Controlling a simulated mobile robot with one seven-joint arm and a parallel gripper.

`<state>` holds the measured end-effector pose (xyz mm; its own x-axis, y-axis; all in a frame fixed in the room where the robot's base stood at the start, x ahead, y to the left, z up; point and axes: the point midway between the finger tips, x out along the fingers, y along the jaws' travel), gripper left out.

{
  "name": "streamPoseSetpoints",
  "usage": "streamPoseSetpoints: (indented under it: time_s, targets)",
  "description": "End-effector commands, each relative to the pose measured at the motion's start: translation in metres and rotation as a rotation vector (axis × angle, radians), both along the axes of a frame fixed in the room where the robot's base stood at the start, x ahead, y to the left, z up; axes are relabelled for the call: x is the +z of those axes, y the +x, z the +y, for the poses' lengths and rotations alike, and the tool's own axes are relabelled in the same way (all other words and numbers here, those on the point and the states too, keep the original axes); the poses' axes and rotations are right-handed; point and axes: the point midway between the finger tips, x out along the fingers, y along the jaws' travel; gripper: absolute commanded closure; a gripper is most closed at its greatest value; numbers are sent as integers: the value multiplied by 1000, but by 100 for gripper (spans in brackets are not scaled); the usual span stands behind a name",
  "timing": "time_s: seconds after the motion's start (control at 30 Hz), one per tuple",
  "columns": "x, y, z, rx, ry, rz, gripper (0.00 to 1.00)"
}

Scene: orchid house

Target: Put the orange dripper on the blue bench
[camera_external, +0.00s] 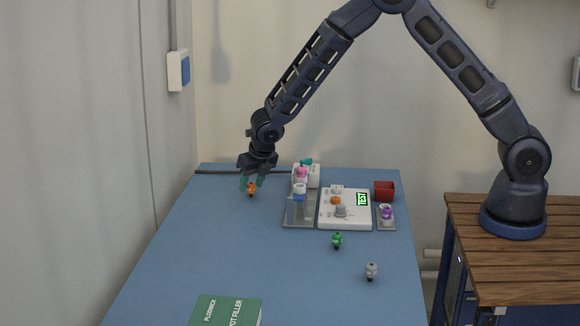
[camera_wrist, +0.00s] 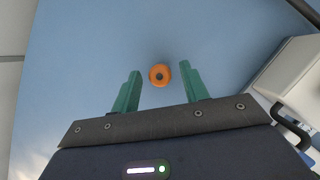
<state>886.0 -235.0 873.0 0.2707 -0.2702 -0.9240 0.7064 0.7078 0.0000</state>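The orange dripper (camera_external: 252,188) is at the far left part of the blue bench (camera_external: 230,250). In the wrist view the orange dripper (camera_wrist: 160,75) shows from above as an orange ring with a dark centre, over the blue surface. My gripper (camera_external: 252,181) is right above or around it, pointing down. In the wrist view the two green fingers of my gripper (camera_wrist: 161,82) stand apart, one on each side of the dripper, with a gap to each. Whether the dripper touches the bench cannot be told for sure.
A grey rack (camera_external: 300,218) and a white tester box (camera_external: 345,212) stand to the right. A red bin (camera_external: 384,191), a green dripper (camera_external: 337,240) and a grey dripper (camera_external: 371,271) are also on the bench. A green book (camera_external: 227,311) lies at the front. The left middle is clear.

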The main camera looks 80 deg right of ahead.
Motion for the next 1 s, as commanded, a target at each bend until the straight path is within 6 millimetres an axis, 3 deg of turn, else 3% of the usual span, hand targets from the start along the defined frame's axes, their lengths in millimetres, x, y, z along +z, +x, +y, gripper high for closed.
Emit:
streamPoseSetpoints:
  time_s: [0.27,0.7,1.0]
  targets:
    - [10,-1,2,1,1,-2,55]
    - [79,-22,22,1,0,-3,55]
    - [110,-31,31,-1,0,-1,55]
